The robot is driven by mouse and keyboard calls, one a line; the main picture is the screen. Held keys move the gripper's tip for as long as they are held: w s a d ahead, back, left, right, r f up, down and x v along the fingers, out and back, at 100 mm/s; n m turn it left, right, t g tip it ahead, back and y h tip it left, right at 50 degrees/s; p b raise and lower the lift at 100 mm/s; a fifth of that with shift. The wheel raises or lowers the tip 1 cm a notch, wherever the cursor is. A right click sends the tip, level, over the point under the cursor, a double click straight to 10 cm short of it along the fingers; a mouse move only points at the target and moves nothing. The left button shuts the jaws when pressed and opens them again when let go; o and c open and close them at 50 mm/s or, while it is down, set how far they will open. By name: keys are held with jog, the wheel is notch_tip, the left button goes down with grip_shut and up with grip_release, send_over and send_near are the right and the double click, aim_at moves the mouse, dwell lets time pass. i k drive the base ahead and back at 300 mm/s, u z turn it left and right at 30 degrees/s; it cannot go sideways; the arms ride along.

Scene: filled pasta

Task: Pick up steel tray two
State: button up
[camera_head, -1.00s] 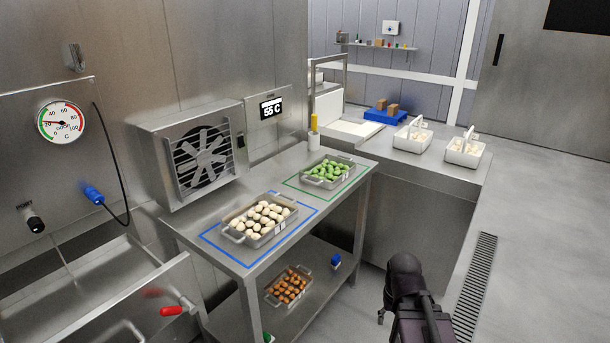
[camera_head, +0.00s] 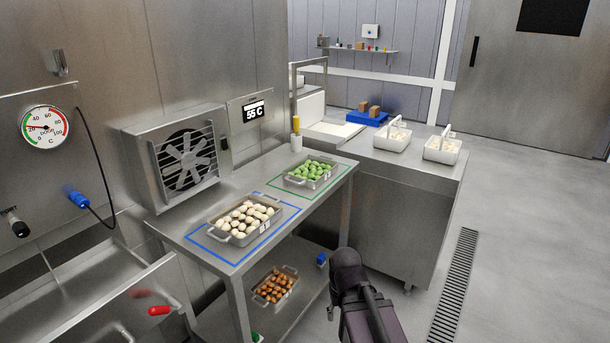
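Three steel trays with handles show. One with cream-white filled pasta (camera_head: 243,217) stands inside a blue outline on the steel table; its tray rim (camera_head: 217,231) carries a small white label. A tray of green pieces (camera_head: 309,173) stands behind it in a green outline. A third tray with orange-brown pieces (camera_head: 275,286) is on the lower shelf. The labels are too small to read, so I cannot tell which is tray two. My dark arm shows at the bottom right, in front of the table's right side; my gripper's fingers do not show.
A fan unit (camera_head: 182,160) and a 55 C display (camera_head: 253,111) are behind the table. A sink with a red-handled item (camera_head: 159,311) is at left. White baskets (camera_head: 443,149) and a blue tray (camera_head: 366,118) stand on the rear counter. The floor at right is clear around a drain grate (camera_head: 455,285).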

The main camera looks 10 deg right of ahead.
aim_at(310, 172)
jog(key=z, duration=0.1)
jog(key=i, duration=1)
jog(key=u, duration=0.95)
jog(key=k, duration=0.1)
jog(key=z, duration=2.9)
jog(key=k, duration=0.55)
jog(key=u, duration=0.05)
